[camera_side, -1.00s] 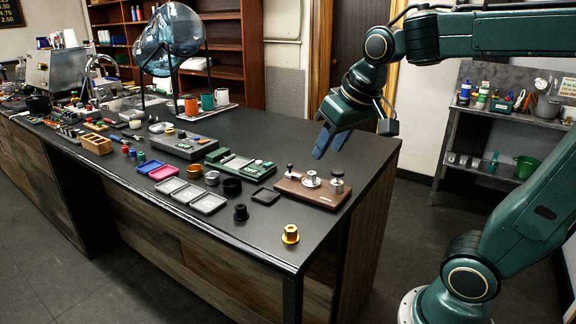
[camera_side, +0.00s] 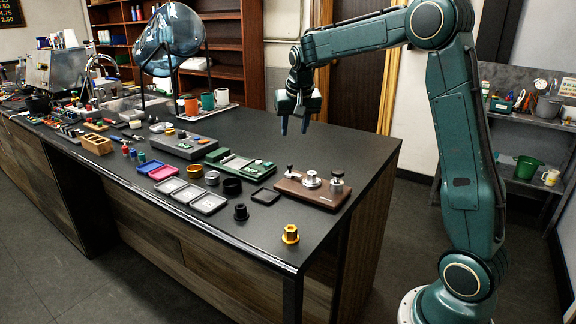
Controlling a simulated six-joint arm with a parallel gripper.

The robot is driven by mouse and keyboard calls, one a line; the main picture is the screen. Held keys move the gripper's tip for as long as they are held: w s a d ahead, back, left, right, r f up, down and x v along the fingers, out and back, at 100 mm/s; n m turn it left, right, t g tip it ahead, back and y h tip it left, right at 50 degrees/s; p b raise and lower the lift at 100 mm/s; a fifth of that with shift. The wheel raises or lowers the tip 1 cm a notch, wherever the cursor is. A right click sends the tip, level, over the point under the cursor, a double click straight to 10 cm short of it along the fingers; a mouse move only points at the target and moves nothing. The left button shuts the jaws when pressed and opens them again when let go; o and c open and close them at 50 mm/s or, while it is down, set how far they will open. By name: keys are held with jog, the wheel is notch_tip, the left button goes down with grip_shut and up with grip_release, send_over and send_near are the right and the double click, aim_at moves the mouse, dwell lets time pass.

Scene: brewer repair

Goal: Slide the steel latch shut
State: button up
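My gripper (camera_side: 294,126) hangs over the rear part of the dark counter, pointing down. Its two blue fingers are apart with nothing between them. It is above and behind the brown wooden board (camera_side: 305,191) with metal knobs, and to the right of the green device (camera_side: 238,164). A grey device (camera_side: 186,145) with small coloured parts lies farther left. I cannot pick out the steel latch for certain at this size, nor tell whether it is open or shut.
Grey and coloured trays (camera_side: 208,203), a black cup (camera_side: 241,212) and a brass part (camera_side: 290,234) stand near the front edge. Mugs (camera_side: 207,101) and a large glass vessel (camera_side: 168,40) stand behind. The counter's rear right is clear.

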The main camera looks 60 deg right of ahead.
aim_at(290, 165)
jog(key=shift+w+d+f, duration=0.2)
jog(key=shift+d, duration=0.15)
jog(key=shift+f, duration=0.15)
jog(key=x, duration=1.3)
jog(key=shift+d+f, duration=0.1)
jog(key=shift+f, duration=0.15)
